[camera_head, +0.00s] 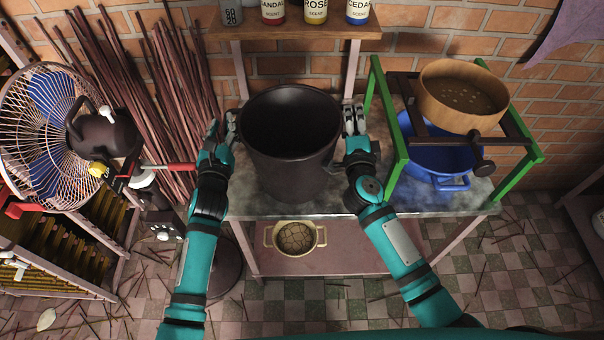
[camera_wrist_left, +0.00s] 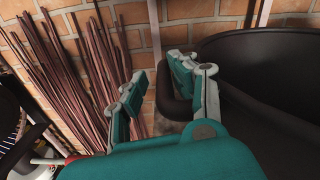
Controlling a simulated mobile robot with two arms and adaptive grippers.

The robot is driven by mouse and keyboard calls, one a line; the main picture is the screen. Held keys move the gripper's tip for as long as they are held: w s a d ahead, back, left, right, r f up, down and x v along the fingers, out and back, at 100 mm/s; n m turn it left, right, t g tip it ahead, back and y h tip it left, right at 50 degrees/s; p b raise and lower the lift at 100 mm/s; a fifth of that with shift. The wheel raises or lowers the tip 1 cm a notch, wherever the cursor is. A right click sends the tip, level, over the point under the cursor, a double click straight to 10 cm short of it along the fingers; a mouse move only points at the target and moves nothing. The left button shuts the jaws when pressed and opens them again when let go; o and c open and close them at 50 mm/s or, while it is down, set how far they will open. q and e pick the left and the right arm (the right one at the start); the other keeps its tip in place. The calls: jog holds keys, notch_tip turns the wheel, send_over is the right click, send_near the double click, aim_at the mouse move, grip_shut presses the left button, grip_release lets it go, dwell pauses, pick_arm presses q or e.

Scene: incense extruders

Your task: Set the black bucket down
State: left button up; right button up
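The black bucket (camera_head: 290,155) is upright over the metal table (camera_head: 440,200), between my two grippers. Its base appears to rest on the tabletop; I see no clear gap. My left gripper (camera_head: 222,132) is at the bucket's left rim. In the left wrist view its fingers (camera_wrist_left: 160,95) are spread apart, with the bucket's dark side handle (camera_wrist_left: 173,108) beside the right finger; nothing looks clamped. My right gripper (camera_head: 355,120) is at the right rim, its fingers pointing away from me and close together. Whether they hold the right handle is hidden.
A green-legged stand (camera_head: 395,165) holds a wooden sieve (camera_head: 450,105) above a blue basin (camera_head: 455,160) on the right. A fan (camera_head: 50,130) and brown sticks (camera_head: 165,90) are at left. A bottle shelf (camera_head: 300,28) is behind. A pot (camera_head: 295,238) sits on the lower shelf.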

pick_arm(q)
jog(key=shift+d+r, duration=0.1)
jog(key=shift+d, duration=0.1)
pick_arm(e)
jog(key=shift+a+r, duration=0.1)
jog(key=shift+a, duration=0.1)
jog(key=shift+d, duration=0.1)
jog(key=shift+s, duration=0.2)
pick_arm(q)
jog(key=s+a, duration=0.1)
jog(key=s, duration=1.1)
pick_arm(e)
jog(key=s+a, duration=0.1)
jog(key=s, duration=1)
jog(key=shift+s, duration=0.35)
